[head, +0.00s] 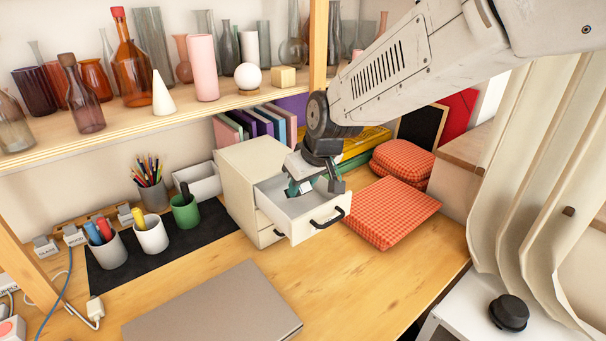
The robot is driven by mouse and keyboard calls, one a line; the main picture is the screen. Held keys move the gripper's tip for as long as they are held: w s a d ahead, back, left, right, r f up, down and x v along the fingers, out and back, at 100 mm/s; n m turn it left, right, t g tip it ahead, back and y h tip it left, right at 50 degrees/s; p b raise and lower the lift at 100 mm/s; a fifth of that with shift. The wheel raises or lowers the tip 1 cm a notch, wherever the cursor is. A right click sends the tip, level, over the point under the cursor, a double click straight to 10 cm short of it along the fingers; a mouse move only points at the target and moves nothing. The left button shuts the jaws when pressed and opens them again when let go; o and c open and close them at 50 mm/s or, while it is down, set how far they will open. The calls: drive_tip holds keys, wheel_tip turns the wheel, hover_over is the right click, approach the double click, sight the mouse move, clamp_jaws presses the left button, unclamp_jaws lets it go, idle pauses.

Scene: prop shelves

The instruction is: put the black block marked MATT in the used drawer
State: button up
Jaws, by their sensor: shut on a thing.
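A cream drawer cabinet (240,183) stands on the wooden desk. Its top drawer (300,226) is pulled out, with a black handle on its front; any label is not readable from here. My gripper (314,188) points down into the open drawer, between its walls. It is shut on a small dark thing (306,187), mostly hidden by the fingers, which looks like the black block. The MATT marking cannot be read. I cannot tell whether the block touches the drawer floor.
Red checkered cloths (391,211) lie right of the drawer. A closed grey laptop (213,309) lies in front. Pen cups (151,234) stand on a dark mat at left. A shelf (150,122) with glass bottles runs above. Bare desk lies between drawer and laptop.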

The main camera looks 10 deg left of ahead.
drive_tip(key=shift+f, duration=0.4)
drive_tip(key=o, duration=1.2)
drive_tip(key=shift+c, duration=0.2)
drive_tip(key=v, duration=0.7)
drive_tip(key=shift+r, duration=0.35)
drive_tip(key=shift+s+d, duration=0.1)
